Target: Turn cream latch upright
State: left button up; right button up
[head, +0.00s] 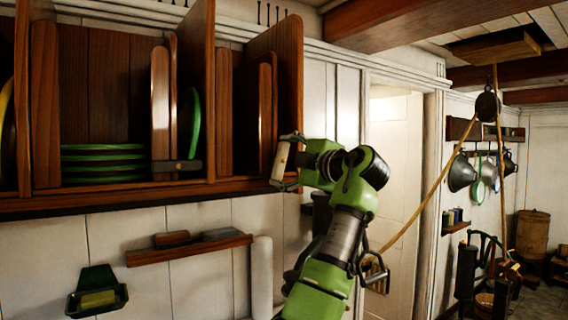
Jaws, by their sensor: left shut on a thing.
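The cream latch (281,160) is at the right end of the wooden plate rack, at its lower front edge. It looks close to upright, with its top leaning slightly right. My left gripper (286,162) is shut on it, one finger near its upper end and one near its lower end. The gripper hides part of the latch and its mount.
The rack (100,206) holds green plates (104,163) between wooden dividers. A dark latch (177,165) lies level on its front. Below are a small shelf (190,250) and a green soap holder (97,292). A doorway and a rope (425,203) are to the right.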

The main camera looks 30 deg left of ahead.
pick_arm(q)
jog(key=shift+n, duration=1.5)
jog(key=o, duration=1.1)
jog(key=shift+s, duration=0.1)
jog(key=v, duration=1.2)
jog(key=shift+f, duration=0.2)
